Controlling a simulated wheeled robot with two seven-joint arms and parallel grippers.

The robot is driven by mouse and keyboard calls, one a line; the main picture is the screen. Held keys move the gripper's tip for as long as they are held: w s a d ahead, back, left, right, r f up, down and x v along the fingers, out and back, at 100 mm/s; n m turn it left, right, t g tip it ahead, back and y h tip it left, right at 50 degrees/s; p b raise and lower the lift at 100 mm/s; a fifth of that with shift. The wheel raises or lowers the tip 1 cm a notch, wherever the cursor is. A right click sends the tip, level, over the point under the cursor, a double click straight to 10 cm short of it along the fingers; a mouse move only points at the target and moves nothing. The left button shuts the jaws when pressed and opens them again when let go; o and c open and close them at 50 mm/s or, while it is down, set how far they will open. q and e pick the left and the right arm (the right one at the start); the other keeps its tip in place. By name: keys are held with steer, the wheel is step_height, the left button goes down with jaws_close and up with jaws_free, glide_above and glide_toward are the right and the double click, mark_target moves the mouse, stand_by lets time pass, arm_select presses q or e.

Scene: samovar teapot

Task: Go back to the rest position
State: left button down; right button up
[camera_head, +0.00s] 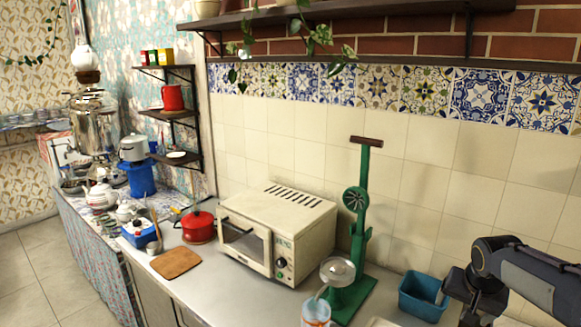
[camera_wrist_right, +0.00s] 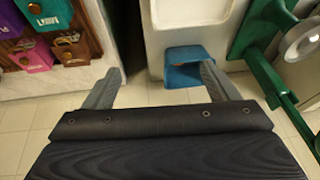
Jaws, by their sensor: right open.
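My right gripper (camera_head: 468,298) is at the lower right of the head view, beside the blue container (camera_head: 422,296). In the right wrist view its two grey fingers stand wide apart with nothing between the tips (camera_wrist_right: 161,70). The blue container also shows beyond the fingers there (camera_wrist_right: 180,54). The metal samovar (camera_head: 92,135) stands at the far left, with a white teapot (camera_head: 84,58) on its top. A second white teapot (camera_head: 101,196) stands on the patterned table. My left gripper is out of view.
A green juicer (camera_head: 362,230) and a cream oven (camera_head: 277,230) stand on the counter, left of the blue container. A red pot (camera_head: 198,228) and a wooden board (camera_head: 176,263) are further left. A dark shelf (camera_head: 350,20) runs along the wall above.

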steer(key=s+a+f+n+t+y+b, duration=0.1)
steer(key=s+a+n+y, duration=0.1)
steer(key=s+a, duration=0.7)
steer(key=s+a+f+n+y+b, duration=0.1)
steer(key=s+a+n+y, duration=0.2)
steer(key=s+a, duration=0.7)
steer(key=s+n, duration=0.1)
steer(key=s, duration=0.4)
steer(key=shift+s+a+f+t, duration=0.25)
steer(key=shift+s+t, duration=0.15)
